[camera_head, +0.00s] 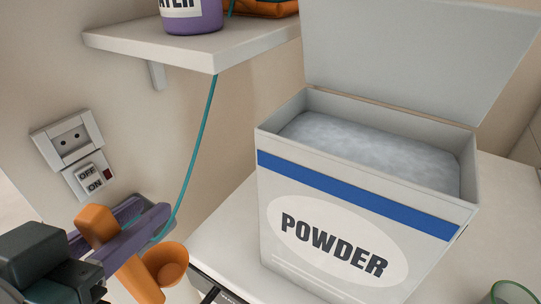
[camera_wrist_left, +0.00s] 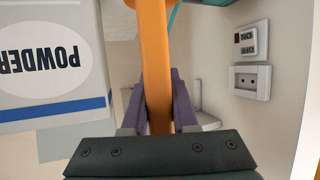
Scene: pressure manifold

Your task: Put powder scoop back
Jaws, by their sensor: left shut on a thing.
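The orange powder scoop (camera_head: 165,262) is in my left gripper (camera_head: 135,228) at the lower left of the head view. The gripper's purple fingers are shut on its handle, and the scoop's small cup hangs to the lower right of them. In the left wrist view the orange handle (camera_wrist_left: 155,65) runs up between the fingers. The white powder box (camera_head: 285,205) stands to the right of the gripper, apart from it, with its lid (camera_head: 410,50) raised. Pale powder (camera_head: 370,150) fills much of it. My right gripper is not in view.
A wall shelf (camera_head: 190,45) above holds a purple container (camera_head: 190,15) and an orange item. A teal cord (camera_head: 197,150) hangs from it. A wall socket with an on/off switch (camera_head: 88,178) is behind my left gripper. A green glass rim (camera_head: 515,292) shows at the lower right.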

